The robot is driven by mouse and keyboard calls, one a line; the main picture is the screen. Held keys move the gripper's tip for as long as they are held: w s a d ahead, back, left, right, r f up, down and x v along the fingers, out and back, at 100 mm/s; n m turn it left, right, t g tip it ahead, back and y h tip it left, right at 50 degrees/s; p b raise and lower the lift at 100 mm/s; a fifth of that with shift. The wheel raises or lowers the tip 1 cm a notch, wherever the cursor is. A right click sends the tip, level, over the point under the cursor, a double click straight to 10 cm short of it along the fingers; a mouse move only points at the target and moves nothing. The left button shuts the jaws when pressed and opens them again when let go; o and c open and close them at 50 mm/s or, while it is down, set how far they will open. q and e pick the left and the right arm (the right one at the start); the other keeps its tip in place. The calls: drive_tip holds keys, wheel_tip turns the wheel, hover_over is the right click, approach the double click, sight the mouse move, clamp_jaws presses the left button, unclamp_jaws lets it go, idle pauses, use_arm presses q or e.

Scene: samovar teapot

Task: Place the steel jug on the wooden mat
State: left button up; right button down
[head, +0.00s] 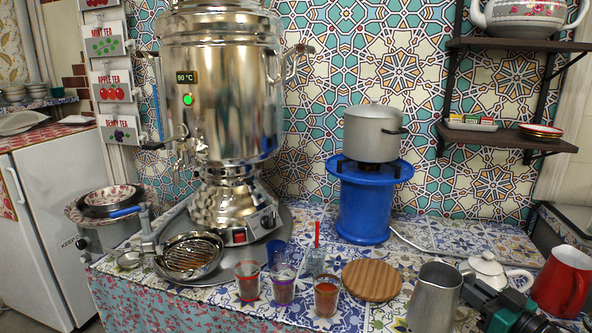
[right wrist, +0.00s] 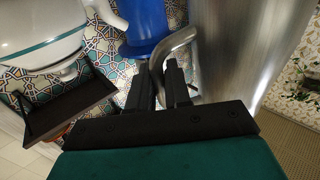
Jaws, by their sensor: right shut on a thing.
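The steel jug (head: 434,298) is at the lower right of the head view, close to upright, with its base cut off by the frame edge. I cannot tell whether it touches the table. My right gripper (head: 478,288) is shut on the jug's handle, on the jug's right side. In the right wrist view the fingers (right wrist: 158,88) close around the curved handle, and the jug body (right wrist: 240,45) fills the upper right. The round wooden mat (head: 372,280) lies flat on the tiled table, left of the jug and apart from it. Nothing stands on the mat. My left gripper is not in view.
Glasses with drinks (head: 326,296) stand just left of the mat. A blue stand (head: 362,210) with a pot (head: 373,135) is behind it. A white teapot (head: 487,272) and a red mug (head: 563,282) crowd my right gripper. The samovar (head: 220,100) stands at the left.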

sight(439, 318)
drive_tip(key=shift+n+g+y, duration=0.3)
drive_tip(key=shift+y, duration=0.2)
drive_tip(key=s+a, duration=0.1)
drive_tip(key=a, duration=0.2)
drive_tip(key=s+a+f+p, duration=0.1)
drive_tip(key=a, duration=0.2)
drive_tip(key=s+a, duration=0.2)
drive_tip(key=a, duration=0.1)
drive_tip(key=shift+s+a+f, duration=0.1)
drive_tip(key=shift+a+f, duration=0.05)
drive_tip(key=shift+a, duration=0.1)
drive_tip(key=s+a+r+m+t+h+p, duration=0.25)
drive_tip(key=s+a+r, duration=0.3)
drive_tip(key=a, duration=0.35)
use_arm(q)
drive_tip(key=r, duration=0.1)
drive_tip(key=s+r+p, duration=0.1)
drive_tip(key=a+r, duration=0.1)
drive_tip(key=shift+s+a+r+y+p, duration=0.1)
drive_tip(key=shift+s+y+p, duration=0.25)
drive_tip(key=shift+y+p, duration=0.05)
use_arm(e)
drive_tip(key=s+d+r+m+h, duration=0.3)
drive_tip(key=s+d+h, duration=0.1)
drive_tip(key=h, duration=0.2)
drive_tip(key=shift+s+r, duration=0.3)
drive_tip(key=shift+r, duration=0.1)
drive_tip(key=shift+w, duration=0.1)
